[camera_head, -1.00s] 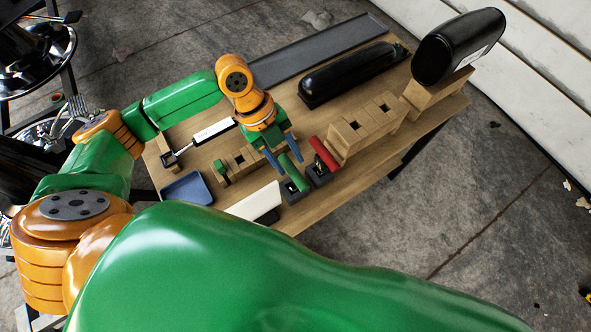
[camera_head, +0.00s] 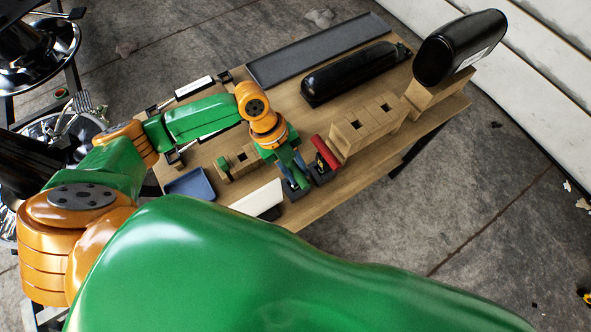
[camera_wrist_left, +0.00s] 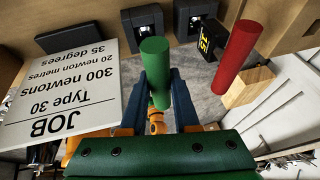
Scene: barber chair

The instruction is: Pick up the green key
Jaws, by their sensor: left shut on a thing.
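The green key (camera_wrist_left: 155,62) shows as a green cylinder between the two blue fingers of my left gripper (camera_wrist_left: 158,88) in the left wrist view. The fingers are shut on it. In the head view my left gripper (camera_head: 293,168) is low over a dark holder block (camera_head: 297,191) near the table's front edge, and it hides most of the key. I cannot tell whether the key still sits in the block. My right gripper is not in view.
A red key (camera_head: 325,153) stands in a dark holder close to the right of my left gripper. A white job sign (camera_head: 258,201) and a blue tray (camera_head: 190,186) lie to the left. Wooden blocks (camera_head: 368,122) and a black cylinder (camera_head: 350,72) are behind.

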